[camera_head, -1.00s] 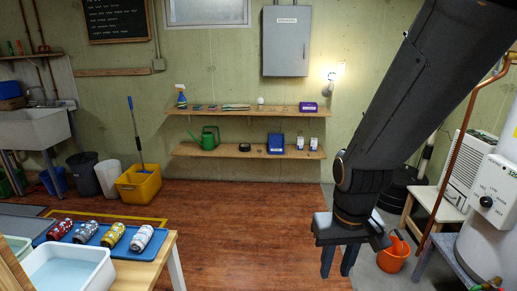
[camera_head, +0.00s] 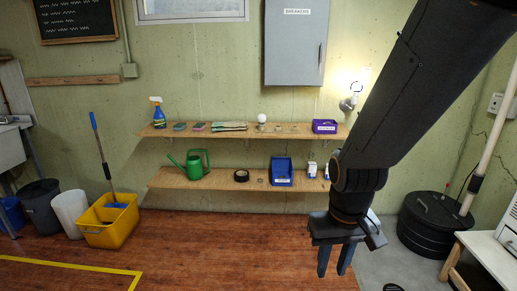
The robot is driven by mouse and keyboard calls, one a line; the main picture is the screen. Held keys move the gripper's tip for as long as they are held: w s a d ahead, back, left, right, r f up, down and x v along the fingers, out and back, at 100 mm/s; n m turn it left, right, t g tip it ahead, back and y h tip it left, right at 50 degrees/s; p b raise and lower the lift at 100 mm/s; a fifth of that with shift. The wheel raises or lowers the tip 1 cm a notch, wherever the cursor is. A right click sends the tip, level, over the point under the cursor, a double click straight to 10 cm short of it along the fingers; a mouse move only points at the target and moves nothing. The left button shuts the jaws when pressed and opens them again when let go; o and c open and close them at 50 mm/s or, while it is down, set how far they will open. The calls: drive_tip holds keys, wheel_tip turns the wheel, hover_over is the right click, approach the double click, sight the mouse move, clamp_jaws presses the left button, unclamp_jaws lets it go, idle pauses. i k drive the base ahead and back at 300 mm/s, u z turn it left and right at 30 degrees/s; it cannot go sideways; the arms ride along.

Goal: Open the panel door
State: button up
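The panel door is the front of a grey metal box (camera_head: 294,45) labelled "BREAKERS", mounted high on the far wall. It looks shut, with a small dark latch near its right edge; its top is cut off by the frame. My gripper (camera_head: 334,274) hangs from my arm at the lower right, pointing down, in front of the shelves and floor. Its two dark fingers are apart with a gap between them, and nothing shows in them. It is well below the box and nearer to me, not touching it.
Two wooden shelves (camera_head: 225,182) below the box hold a spray bottle, a green watering can (camera_head: 194,166), a blue bin and small items. A yellow mop bucket (camera_head: 108,221) stands left, a black lidded barrel (camera_head: 435,223) right. The wooden floor (camera_head: 230,255) ahead is clear.

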sight(296, 31)
drive_tip(key=i, duration=2.9)
drive_tip(key=z, duration=1.35)
